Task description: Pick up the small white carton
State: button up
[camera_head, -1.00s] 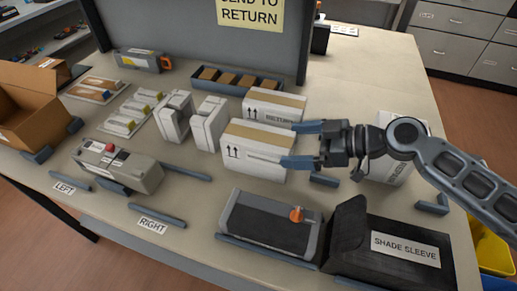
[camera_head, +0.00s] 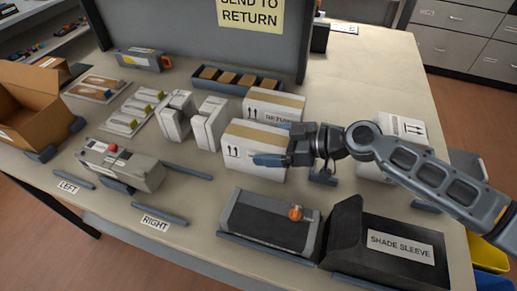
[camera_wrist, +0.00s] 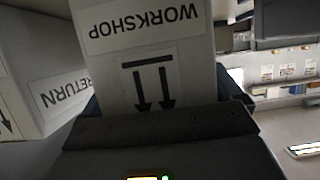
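A white carton (camera_head: 244,152) with a tan top strip and up arrows stands mid-table. In the wrist view the carton (camera_wrist: 150,62) fills the space ahead and reads WORKSHOP upside down. My gripper (camera_head: 268,148) is at its right end. One blue finger lies along its near face; the other is hidden behind it. In the wrist view bits of both fingers show at the carton's sides, and the fingers look spread around it. Whether they touch it is unclear. A similar carton reading RETURN (camera_head: 262,110) stands just behind. Another white carton (camera_head: 398,126) stands right, partly behind my arm.
A grey device with an orange knob (camera_head: 268,222) and a black shade sleeve box (camera_head: 385,245) stand at the front. White upright blocks (camera_head: 208,128) are close left of the carton. A blue tray (camera_head: 238,82) and a grey panel (camera_head: 190,40) are behind.

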jog(key=shift+r, duration=0.1)
jog(key=c, duration=1)
